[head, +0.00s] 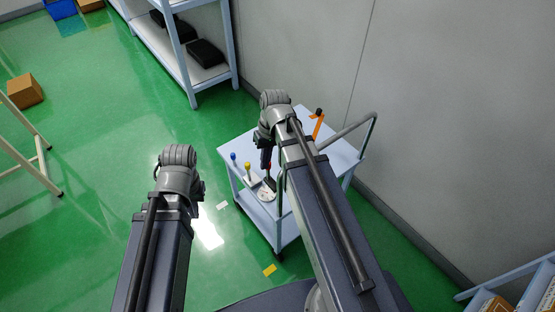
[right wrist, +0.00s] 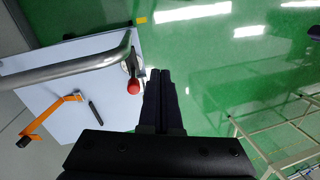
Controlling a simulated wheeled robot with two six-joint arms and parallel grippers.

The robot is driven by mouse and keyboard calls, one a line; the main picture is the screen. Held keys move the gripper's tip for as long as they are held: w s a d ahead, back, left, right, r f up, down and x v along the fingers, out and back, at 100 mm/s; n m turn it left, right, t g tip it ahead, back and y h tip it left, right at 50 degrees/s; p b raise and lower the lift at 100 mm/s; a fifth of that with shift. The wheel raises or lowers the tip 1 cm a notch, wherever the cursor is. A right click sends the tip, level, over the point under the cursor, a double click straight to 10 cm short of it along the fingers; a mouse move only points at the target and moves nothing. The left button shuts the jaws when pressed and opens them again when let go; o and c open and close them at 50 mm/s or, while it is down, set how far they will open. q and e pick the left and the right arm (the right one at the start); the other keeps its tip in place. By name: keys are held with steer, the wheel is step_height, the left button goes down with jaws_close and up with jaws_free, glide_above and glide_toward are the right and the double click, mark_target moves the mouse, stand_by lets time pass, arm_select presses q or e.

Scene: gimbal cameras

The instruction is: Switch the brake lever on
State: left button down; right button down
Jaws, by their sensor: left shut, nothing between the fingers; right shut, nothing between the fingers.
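A small wheeled cart (head: 312,190) with a pale top stands by the wall. At its left end are levers with a blue knob (head: 233,157) and a yellow knob (head: 248,166). A lever with a red knob (right wrist: 133,87) shows in the right wrist view. An orange bracket-like part (head: 318,124) with a black end is on the top. I cannot tell which is the brake lever. My right gripper (head: 266,155) is over the cart's left end; its shut, empty fingers (right wrist: 163,100) appear just right of the red knob. My left gripper (head: 180,170) is left of the cart, fingers mostly hidden.
The cart's tubular handle (head: 368,138) rises at its right; in the right wrist view it crosses above the top. A shelf (head: 208,72) stands at the back and another rack (head: 535,285) at lower right.

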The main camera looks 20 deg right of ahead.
steer(key=w+d+r+m+t+y, duration=0.1)
steer(key=w+d+m+y, duration=0.1)
steer(key=d, duration=1.2)
steer(key=shift+w+m+t, duration=0.3)
steer(key=shift+w, duration=0.5)
steer(key=b, duration=0.9)
glide_above(268, 171)
steer(key=d, duration=0.4)
step_height(268, 171, down, 9)
steer(key=shift+a, duration=0.15)
